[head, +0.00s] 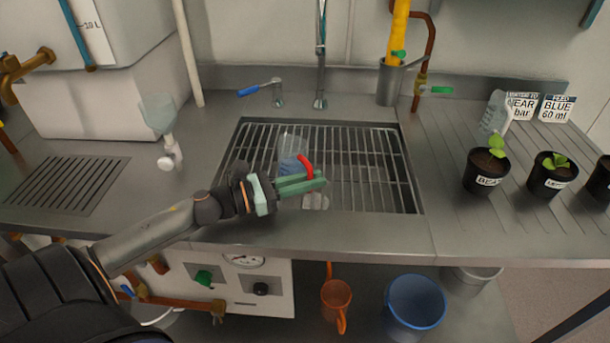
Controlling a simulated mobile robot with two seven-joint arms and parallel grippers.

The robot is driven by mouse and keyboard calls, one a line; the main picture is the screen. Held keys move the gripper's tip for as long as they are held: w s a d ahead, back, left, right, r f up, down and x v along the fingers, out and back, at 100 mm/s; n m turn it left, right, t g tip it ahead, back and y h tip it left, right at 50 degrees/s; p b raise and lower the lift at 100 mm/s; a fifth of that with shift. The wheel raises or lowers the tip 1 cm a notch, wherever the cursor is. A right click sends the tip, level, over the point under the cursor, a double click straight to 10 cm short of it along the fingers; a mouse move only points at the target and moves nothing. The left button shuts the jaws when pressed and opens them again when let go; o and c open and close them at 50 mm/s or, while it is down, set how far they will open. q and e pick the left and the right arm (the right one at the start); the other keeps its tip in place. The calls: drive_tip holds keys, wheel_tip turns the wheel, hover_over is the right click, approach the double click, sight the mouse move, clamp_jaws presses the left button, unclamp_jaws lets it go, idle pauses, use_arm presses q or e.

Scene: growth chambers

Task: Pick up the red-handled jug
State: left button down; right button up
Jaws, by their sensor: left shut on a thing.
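The red-handled jug (291,147) is a clear vessel over the sink's wire rack in the head view. Its red handle (306,163) is on the right side, towards my gripper. My left gripper (316,182), with green fingers, is shut on the jug at its handle. The fingers hide part of the handle and the jug's lower part. I cannot tell whether the jug's base touches the rack. My right gripper is not in view.
The sink rack (365,180) is bare on its right. A clear funnel-like vessel (158,112) stands left of the sink. A blue-handled tap (262,88) is behind it. Potted plants (486,170) stand on the right. A blue bucket (415,302) is below the counter.

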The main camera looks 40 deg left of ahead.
use_arm(q)
drive_tip(key=shift+r, duration=0.15)
drive_tip(key=shift+r, duration=1.05)
drive_tip(key=s+d+r+p, duration=0.5)
drive_tip(key=s+d+r, duration=0.4)
drive_tip(key=s+r, duration=0.1)
drive_tip(key=shift+s+r, duration=0.3)
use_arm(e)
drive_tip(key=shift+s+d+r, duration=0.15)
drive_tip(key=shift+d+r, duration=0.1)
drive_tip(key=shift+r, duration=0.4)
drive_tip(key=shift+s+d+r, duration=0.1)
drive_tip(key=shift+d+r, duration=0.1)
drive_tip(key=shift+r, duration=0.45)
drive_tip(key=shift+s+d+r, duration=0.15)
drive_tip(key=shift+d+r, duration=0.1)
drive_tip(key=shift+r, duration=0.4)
